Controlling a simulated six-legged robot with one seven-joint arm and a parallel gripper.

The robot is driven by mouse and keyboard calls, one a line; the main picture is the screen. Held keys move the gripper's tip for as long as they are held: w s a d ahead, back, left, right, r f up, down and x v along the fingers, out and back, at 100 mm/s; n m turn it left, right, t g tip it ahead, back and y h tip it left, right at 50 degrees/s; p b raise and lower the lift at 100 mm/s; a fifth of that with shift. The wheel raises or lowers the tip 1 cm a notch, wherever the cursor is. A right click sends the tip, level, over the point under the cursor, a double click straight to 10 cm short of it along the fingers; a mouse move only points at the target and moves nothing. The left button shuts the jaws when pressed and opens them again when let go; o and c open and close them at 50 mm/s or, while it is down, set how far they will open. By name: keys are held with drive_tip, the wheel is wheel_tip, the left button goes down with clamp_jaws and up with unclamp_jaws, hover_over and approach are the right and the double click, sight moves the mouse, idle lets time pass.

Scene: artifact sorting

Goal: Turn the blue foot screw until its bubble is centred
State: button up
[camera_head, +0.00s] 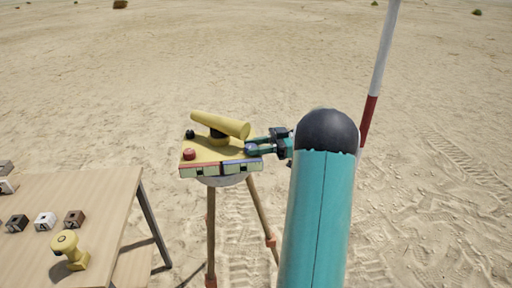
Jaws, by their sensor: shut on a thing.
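A yellow levelling instrument with a tube-shaped telescope (220,124) stands on a yellow plate (214,156) on top of a tripod (211,225). A red foot screw (189,154) and a black knob (190,134) stand on the plate's left side. The blue foot screw (250,148) is at the plate's right side, mostly covered by my gripper (252,146). My gripper comes from the right and is shut on the blue screw. Coloured strips with pale patches run along the plate's front edge (222,169). The bubbles are too small to read.
A wooden table (95,190) at the lower left holds several small blocks (45,221) and a yellow object (70,250). A red and white pole (378,75) stands behind my arm at the right. Open sand surrounds the tripod.

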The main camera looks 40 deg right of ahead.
drive_tip(key=shift+f+n+g+y, duration=0.2)
drive_tip(key=shift+n+g+y, duration=0.2)
drive_tip(key=shift+n+g, duration=0.3)
drive_tip(key=shift+w+g, duration=0.1)
drive_tip(key=shift+g, duration=0.2)
drive_tip(key=o, duration=1)
drive_tip(key=shift+r, duration=0.1)
drive_tip(key=v, duration=1.3)
drive_tip(key=shift+d, duration=0.4)
